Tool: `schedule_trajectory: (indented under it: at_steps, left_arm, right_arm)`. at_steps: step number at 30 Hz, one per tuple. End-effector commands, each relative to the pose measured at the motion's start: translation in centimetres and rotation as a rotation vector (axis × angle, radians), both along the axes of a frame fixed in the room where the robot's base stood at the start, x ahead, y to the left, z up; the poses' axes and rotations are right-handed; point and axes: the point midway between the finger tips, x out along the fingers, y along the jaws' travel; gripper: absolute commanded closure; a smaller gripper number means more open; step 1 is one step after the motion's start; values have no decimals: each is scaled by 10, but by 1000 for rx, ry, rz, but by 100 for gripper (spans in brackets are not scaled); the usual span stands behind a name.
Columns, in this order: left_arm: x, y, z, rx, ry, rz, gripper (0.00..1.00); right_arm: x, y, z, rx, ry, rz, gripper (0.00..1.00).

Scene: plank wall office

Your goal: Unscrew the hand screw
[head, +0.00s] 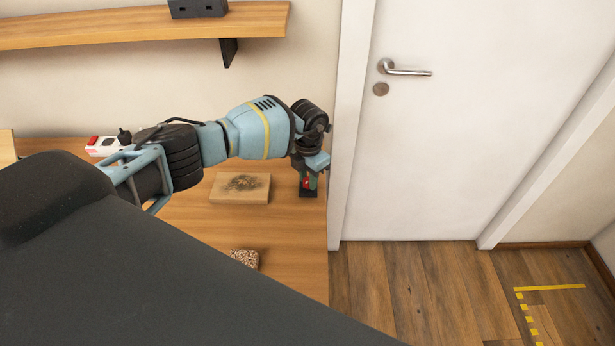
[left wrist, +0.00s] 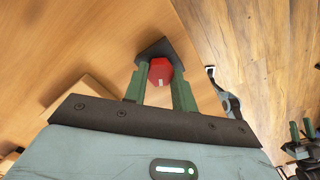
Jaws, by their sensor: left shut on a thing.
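The hand screw (left wrist: 161,71) shows in the left wrist view as a red faceted knob on a dark square base (left wrist: 154,48). In the head view the red knob (head: 306,183) is partly hidden, and its black base (head: 308,193) stands near the table's right edge. My left gripper (left wrist: 160,80) is shut on the red knob, with one green finger on each side. In the head view my left gripper (head: 312,178) points down over the base. My right gripper (left wrist: 301,128) shows small at the right of the left wrist view, its green fingers apart and nothing seen between them.
A wooden block (head: 240,188) with a dark speckled patch lies on the table (head: 290,245) left of the base. A speckled brown piece (head: 244,258) lies nearer, and a red and white device (head: 103,146) is at the back left. A white door (head: 450,120) stands right of the table.

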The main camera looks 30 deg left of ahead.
Motion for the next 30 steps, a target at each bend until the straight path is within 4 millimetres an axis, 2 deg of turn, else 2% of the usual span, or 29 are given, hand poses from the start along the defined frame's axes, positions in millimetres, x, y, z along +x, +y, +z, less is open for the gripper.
schedule_trajectory:
  at_steps: [5,10,23,30]
  left_arm:
    - [-1,-1,2,-1,-2,163,100]
    - [-1,-1,-1,-1,3,334,100]
    - [-1,-1,-1,0,3,393,100]
    - [-1,-2,-1,0,3,623,100]
  right_arm:
    - [8,0,12,0,-27,0,64]
    - [9,0,13,0,-32,0,64]
    - [16,0,16,0,-44,0,64]
    - [16,0,16,0,-44,0,64]
